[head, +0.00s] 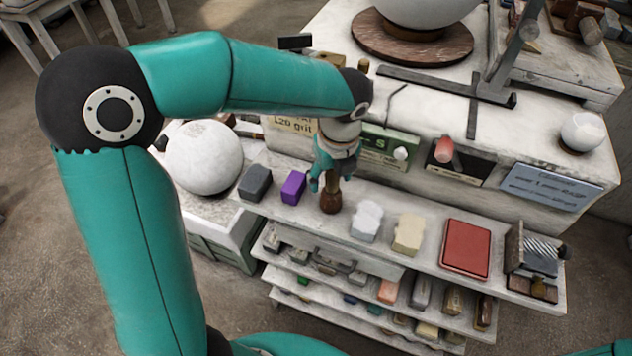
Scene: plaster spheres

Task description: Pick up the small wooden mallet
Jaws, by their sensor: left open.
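The small wooden mallet (330,203) appears to stand head-down on the top shelf (290,215), with its dark brown round head below and a lighter handle rising from it. My left gripper (332,181) points down from above, open, with its teal fingers around or beside the handle. I cannot tell whether either finger touches it. The upper part of the handle is hidden by the gripper. My right gripper is not in view.
A dark grey block (255,182) and a purple block (293,187) lie left of the mallet. A pale block (367,221), a cream block (408,235) and a red box (466,248) lie right. A white sphere (204,157) stands left; a bench with signs is behind.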

